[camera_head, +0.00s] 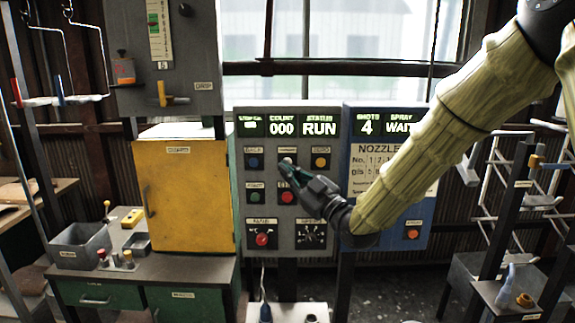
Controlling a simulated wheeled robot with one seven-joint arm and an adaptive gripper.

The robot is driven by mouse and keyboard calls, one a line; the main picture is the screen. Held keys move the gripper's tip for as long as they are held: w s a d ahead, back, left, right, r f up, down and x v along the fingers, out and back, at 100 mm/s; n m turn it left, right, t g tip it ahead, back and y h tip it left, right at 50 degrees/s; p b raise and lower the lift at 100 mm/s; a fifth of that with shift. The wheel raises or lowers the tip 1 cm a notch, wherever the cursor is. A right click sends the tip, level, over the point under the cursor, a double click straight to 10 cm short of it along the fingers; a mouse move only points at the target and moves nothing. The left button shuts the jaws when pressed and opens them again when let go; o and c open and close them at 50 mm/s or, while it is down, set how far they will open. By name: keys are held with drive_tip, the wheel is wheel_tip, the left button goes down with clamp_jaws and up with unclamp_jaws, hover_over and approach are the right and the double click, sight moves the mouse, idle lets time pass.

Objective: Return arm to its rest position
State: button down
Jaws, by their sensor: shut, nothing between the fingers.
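My gripper (288,166) is at the end of my arm, which reaches in from the upper right in a pale yellow sleeve. The gripper is shut and empty. It is in front of the grey control panel (243,222), over its middle rows of buttons. Its fingertips overlap the upper middle button, and I cannot tell whether they touch the panel. The panel displays (283,126) read "000" and "RUN".
A blue panel (390,240) reading "4" and "WAIT" stands behind my arm. A yellow cabinet (185,200) and a grey bin (80,247) sit on the left bench. Hanger racks (500,190) stand at right. A small white stand (285,312) is below the panel.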

idle(0.3)
drive_tip(key=s+d+f+m+g+h, duration=0.2)
drive_tip(key=s+d+f+m+h, duration=0.15)
drive_tip(key=f, duration=1.05)
drive_tip(key=s+d+f+m+g+h, duration=0.1)
drive_tip(key=s+d+f+m+h, duration=0.25)
drive_tip(key=f, duration=1.05)
drive_tip(key=s+d+f+m+g+h, duration=0.2)
drive_tip(key=s+d+f, duration=0.15)
drive_tip(key=f, duration=0.95)
drive_tip(key=s+d+f+m+g+h, duration=0.2)
drive_tip(key=s+d+f+g, duration=0.2)
drive_tip(key=s+f, duration=0.75)
drive_tip(key=s+d+f+m+g+h, duration=0.3)
drive_tip(key=s+f, duration=0.5)
drive_tip(key=s, duration=0.7)
drive_tip(key=s+d+f+g, duration=0.1)
drive_tip(key=s+d, duration=0.1)
drive_tip(key=s, duration=0.4)
drive_tip(key=s+d+f+g, duration=0.2)
drive_tip(key=s, duration=0.4)
drive_tip(key=shift+s+d+m+g+h, duration=0.25)
drive_tip(key=shift+d+m+g+h, duration=0.05)
drive_tip(key=shift+d, duration=0.1)
